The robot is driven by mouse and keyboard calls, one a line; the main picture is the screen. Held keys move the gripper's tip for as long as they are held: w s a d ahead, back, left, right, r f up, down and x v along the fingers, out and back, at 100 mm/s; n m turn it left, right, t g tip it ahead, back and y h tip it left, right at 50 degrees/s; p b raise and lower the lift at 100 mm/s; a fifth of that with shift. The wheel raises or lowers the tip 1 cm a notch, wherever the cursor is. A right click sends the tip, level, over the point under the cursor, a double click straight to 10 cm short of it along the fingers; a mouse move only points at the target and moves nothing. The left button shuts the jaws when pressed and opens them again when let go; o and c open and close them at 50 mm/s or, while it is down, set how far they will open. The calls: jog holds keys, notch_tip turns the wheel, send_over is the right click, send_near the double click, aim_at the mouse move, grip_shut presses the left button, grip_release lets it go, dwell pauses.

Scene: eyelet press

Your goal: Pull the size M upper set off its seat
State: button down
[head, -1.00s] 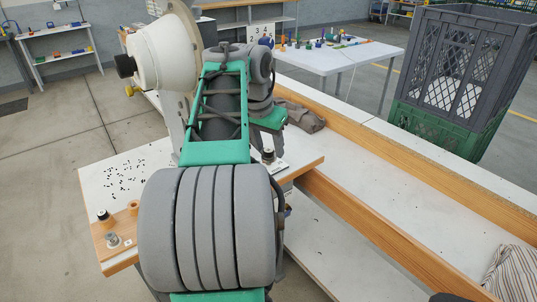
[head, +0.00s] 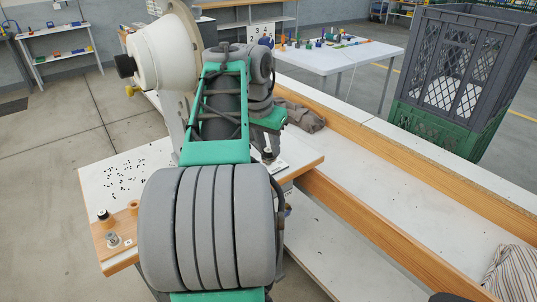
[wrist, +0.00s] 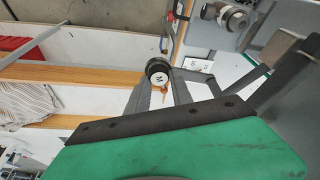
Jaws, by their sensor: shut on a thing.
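A small dark cylinder with a white face and a letter that looks like M (wrist: 157,79), apparently the size M upper set, sits between my fingertips in the wrist view. My gripper (wrist: 163,88) is shut on it. A round metal fitting of the press (wrist: 233,18) shows above and to the right, apart from the set in the picture. In the head view the cream press (head: 165,50) stands behind my arm.
A wooden block (head: 120,228) holding a dark-topped piece (head: 104,214) and a metal piece (head: 112,240) sits on the press table's front left corner. Black eyelets (head: 125,178) lie scattered behind it. A wood-edged bench (head: 390,190) runs along the right, with a stacked crate (head: 465,75) beyond.

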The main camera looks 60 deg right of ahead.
jog(key=shift+r+p, duration=0.7)
jog(key=shift+r, duration=0.05)
dwell(0.4)
